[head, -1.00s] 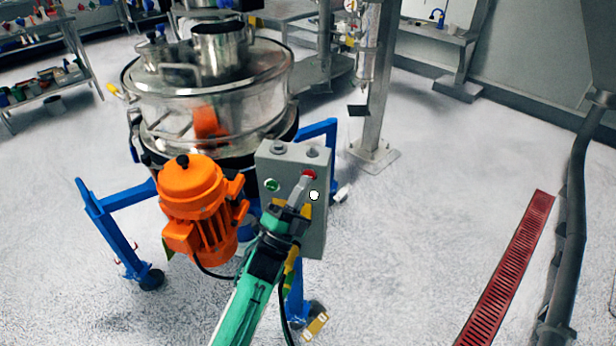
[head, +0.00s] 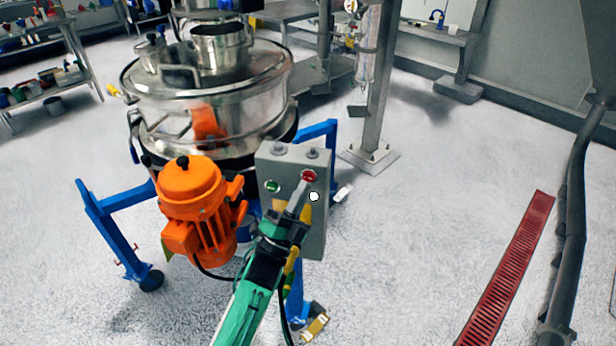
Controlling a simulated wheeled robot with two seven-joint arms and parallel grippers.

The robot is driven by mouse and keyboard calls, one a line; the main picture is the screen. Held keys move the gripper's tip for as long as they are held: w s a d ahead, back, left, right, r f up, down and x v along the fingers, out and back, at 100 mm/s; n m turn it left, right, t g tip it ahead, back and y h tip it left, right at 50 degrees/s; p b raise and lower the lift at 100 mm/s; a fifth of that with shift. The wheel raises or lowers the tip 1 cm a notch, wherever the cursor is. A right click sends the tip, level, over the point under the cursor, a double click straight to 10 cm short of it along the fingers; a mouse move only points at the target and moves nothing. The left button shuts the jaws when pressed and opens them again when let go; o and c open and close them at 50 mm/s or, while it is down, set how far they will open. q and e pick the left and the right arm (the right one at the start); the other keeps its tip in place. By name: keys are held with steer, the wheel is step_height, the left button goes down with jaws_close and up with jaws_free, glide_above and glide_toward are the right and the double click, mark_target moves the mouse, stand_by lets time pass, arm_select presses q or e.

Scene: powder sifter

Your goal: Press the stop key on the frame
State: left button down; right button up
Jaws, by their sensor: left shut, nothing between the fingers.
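The grey control box (head: 314,226) is mounted on the blue frame of the sifter. A red stop key (head: 309,176) sits at the upper right of its face and a green key (head: 272,187) at the upper left. My left gripper (head: 303,186) is shut and empty, its tips in front of the box just below the red key. I cannot tell whether the tips touch the key. The red key is mostly visible. My right gripper is out of view.
An orange motor (head: 194,195) stands close to the left of the box. The steel sifter drum (head: 205,90) is behind it. A grey post (head: 377,100) rises at the back right. The floor to the right is clear up to a red grate (head: 508,270).

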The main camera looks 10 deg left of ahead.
arm_select(q)
steer(key=shift+s, duration=0.15)
steer(key=s, duration=0.1)
steer(key=s+p, duration=0.1)
steer(key=s, duration=0.2)
steer(key=shift+s+a, duration=0.25)
steer(key=shift+s, duration=0.1)
stand_by(0.4)
stand_by(0.4)
